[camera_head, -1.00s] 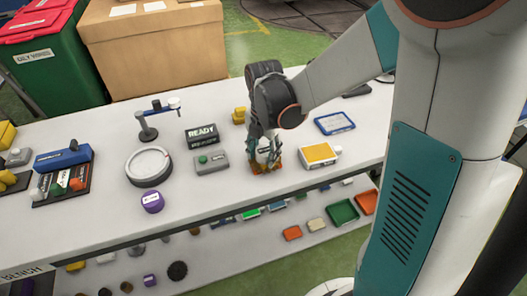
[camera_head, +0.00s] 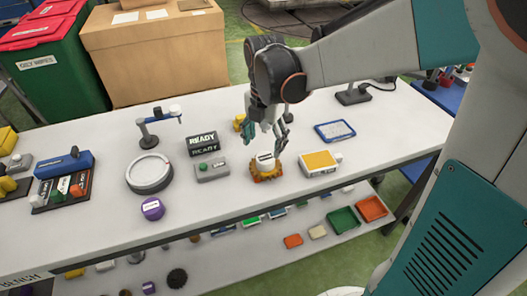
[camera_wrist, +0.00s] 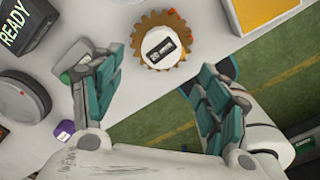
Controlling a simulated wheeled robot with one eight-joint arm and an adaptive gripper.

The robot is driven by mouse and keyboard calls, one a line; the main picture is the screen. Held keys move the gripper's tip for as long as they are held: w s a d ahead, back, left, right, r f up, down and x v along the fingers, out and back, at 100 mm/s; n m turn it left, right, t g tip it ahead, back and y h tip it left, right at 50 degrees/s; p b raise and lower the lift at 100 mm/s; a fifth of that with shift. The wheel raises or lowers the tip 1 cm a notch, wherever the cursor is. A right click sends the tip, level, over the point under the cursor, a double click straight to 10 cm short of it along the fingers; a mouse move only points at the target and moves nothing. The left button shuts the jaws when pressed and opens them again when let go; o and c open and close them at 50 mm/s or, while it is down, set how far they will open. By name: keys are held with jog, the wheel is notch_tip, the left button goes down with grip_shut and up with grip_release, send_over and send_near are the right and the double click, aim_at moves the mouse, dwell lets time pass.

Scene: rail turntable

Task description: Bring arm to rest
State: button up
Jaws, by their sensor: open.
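My gripper (camera_head: 266,140) is open and empty above the white bench (camera_head: 95,225). Its two teal fingers stand wide apart in the wrist view (camera_wrist: 155,100). Just beyond the fingertips, an orange-brown toothed gear with a white labelled top (camera_head: 265,167) sits upright on the bench; it also shows in the wrist view (camera_wrist: 161,42). The fingers are clear of the gear. My arm reaches in from the upper right, above the bench.
Left of the gear are a grey button box (camera_head: 211,168), a READY sign (camera_head: 202,143), a round grey dial (camera_head: 149,173) and a purple piece (camera_head: 152,209). A yellow-topped box (camera_head: 320,163) and a blue tray (camera_head: 335,131) are at right. Coloured bins line the lower shelf.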

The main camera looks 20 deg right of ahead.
jog(key=s+r+m+t, duration=0.3)
jog(key=s+m, duration=0.4)
jog(key=m, duration=0.6)
jog(key=s+r+m+t, duration=0.3)
jog(key=s+m, duration=0.4)
jog(key=m, duration=0.6)
jog(key=shift+s+d+r+t, duration=0.25)
jog(key=shift+d+r+t, duration=0.05)
jog(key=shift+t, duration=0.3)
